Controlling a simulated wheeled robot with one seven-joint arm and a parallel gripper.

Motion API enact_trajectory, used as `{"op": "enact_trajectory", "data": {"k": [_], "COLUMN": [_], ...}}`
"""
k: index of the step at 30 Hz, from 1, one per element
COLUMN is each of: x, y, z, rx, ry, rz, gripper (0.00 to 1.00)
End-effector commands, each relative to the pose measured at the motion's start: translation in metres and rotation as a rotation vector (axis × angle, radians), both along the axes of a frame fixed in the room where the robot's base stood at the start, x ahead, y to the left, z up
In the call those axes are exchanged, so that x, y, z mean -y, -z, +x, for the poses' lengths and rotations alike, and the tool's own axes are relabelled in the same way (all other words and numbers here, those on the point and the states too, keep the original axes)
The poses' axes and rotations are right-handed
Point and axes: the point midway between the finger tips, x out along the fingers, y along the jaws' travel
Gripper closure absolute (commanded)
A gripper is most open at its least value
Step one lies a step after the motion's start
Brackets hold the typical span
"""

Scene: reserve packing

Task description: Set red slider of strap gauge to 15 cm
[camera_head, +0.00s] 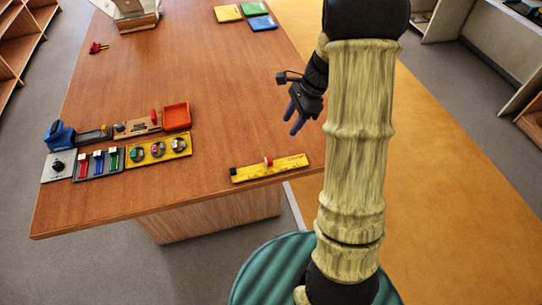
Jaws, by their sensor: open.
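The strap gauge (285,170) is a yellow bar lying near the front right edge of the wooden table. A dark block is at the bar's left end. The scale marks are too small to read. My gripper (294,124) is open and empty, above and beyond the bar, apart from it, near the table's right edge. Its dark fingers point down and to the left.
A panel of red, blue and green sliders (98,162), a yellow dial board (158,150) and an orange tray (177,116) stand at the left. A blue device (59,134) is beside them. Coloured pads (245,14) lie at the back. The table's middle is clear.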

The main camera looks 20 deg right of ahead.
Motion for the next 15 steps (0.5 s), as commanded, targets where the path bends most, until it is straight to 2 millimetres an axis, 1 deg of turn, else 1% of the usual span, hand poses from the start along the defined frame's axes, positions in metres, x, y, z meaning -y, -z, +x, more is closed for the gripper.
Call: {"op": "enact_trajectory", "data": {"k": [5,15], "x": [-0.011,-0.034], "y": [0.024,0.079], "z": [-0.001,-0.001], "rx": [-0.006,-0.004], "ry": [-0.003,-0.003], "rz": [0.002,0.002], "gripper": [0.57,0.57]}}
